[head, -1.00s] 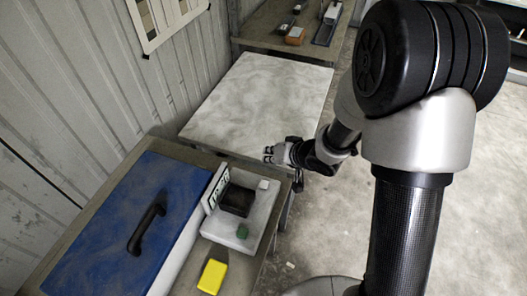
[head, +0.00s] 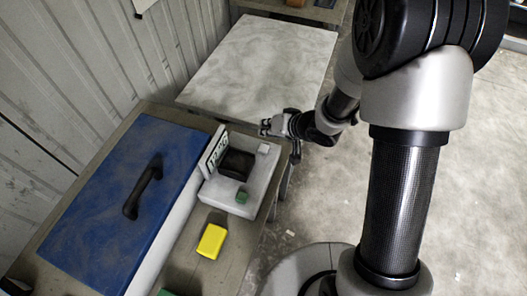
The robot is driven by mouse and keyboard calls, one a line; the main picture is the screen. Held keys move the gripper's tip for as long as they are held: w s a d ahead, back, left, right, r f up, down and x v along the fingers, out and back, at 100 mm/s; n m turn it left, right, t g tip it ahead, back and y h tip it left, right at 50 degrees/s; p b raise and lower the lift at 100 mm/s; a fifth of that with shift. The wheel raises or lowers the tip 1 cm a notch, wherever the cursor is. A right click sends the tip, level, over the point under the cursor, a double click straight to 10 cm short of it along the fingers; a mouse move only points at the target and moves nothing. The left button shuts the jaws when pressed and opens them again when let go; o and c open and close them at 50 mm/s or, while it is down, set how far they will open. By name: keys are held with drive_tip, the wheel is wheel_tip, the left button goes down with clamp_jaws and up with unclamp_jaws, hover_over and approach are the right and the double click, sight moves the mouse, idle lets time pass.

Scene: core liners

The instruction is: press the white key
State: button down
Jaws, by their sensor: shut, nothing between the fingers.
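The white key (head: 263,149) is a small pale block at the far right corner of a white scale-like device (head: 215,190) on the near bench. The device also has a green key (head: 242,196) at its near right, a dark square plate (head: 237,164) and an upright display (head: 214,151) with dark digits, too small to read surely. My gripper (head: 265,127) is shut and empty. It shows just above the white key in the picture, near the bench's far end, apart from the key. Its height over the bench is hard to tell.
A blue lid with a black handle (head: 143,186) fills the bench's left side. A yellow block (head: 212,241) lies in front of the device. A green item (head: 166,292) shows at the bottom edge. A bare pale table (head: 255,65) stands beyond. A corrugated wall (head: 95,70) bounds the left.

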sight(266, 147)
wheel_tip(266, 147, down, 4)
drive_tip(key=b, duration=0.2)
drive_tip(key=shift+b, duration=0.4)
drive_tip(key=shift+f, duration=0.5)
drive_tip(key=shift+f, duration=0.15)
idle(0.5)
drive_tip(key=shift+f+b, duration=0.3)
drive_tip(key=shift+f, duration=0.5)
idle(0.6)
drive_tip(key=shift+r, duration=0.15)
drive_tip(key=shift+r+p, duration=0.8)
drive_tip(key=shift+p, duration=0.05)
drive_tip(key=shift+r, duration=0.1)
